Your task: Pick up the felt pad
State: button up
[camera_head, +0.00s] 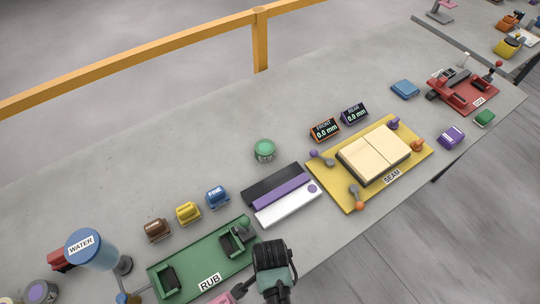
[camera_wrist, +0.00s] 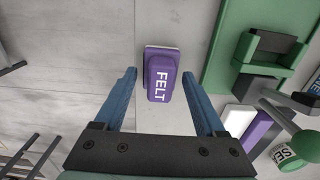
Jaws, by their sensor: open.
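The felt pad (camera_wrist: 160,75) is a purple block lettered FELT, with a pale layer at its far end. My gripper (camera_wrist: 160,76) is open, with one blue finger on each side of the pad in the picture. Gaps show between the pad and both fingers, and I cannot tell the height above it. In the head view my gripper (camera_head: 273,278) is at the slab's front edge by the RUB board, and the pad there is hidden.
The green RUB board (camera_head: 205,270) lies beside my gripper; its bracket (camera_wrist: 268,52) stands close by. A white strip (camera_head: 290,207) and purple strip (camera_head: 282,193) lie beyond. The yellow SEAM board (camera_head: 340,194) is to the right. The slab's back middle is clear.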

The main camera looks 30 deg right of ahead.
grip_shut()
jog(key=shift+r, duration=0.2)
dwell(0.3)
notch_tip(320, 180, up, 10)
jog(key=shift+f+b, duration=0.15)
jog(key=shift+b, duration=0.25)
jog(key=c, duration=0.7)
grip_release()
grip_shut()
